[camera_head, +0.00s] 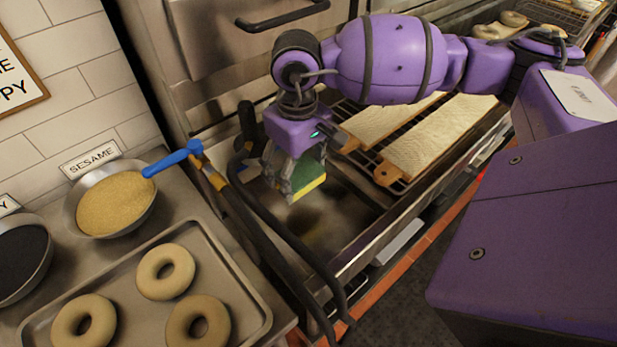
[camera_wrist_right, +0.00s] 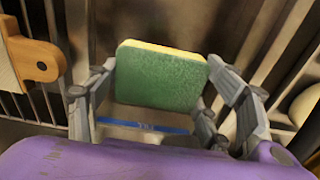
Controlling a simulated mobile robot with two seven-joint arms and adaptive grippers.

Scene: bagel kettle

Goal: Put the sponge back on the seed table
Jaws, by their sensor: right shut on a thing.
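My right gripper (camera_head: 292,180) is shut on the sponge (camera_head: 309,184), which has a green face and a yellow layer. It holds the sponge over the dark metal ledge in front of the oven, right of the seed table. In the right wrist view, the sponge (camera_wrist_right: 160,76) sits between the two grey fingers, its green face toward the camera. The seed table (camera_head: 180,231) is at the left, carrying a tray and seed bowls. My left gripper is not in view.
A sesame bowl (camera_head: 117,201) with a blue-handled tool (camera_head: 172,162) stands near the table's back. A tray (camera_head: 246,292) of bagels fills the front. Dark curved handles (camera_head: 290,254) rise between table and oven. Wooden boards (camera_head: 436,142) lie on the rack at right.

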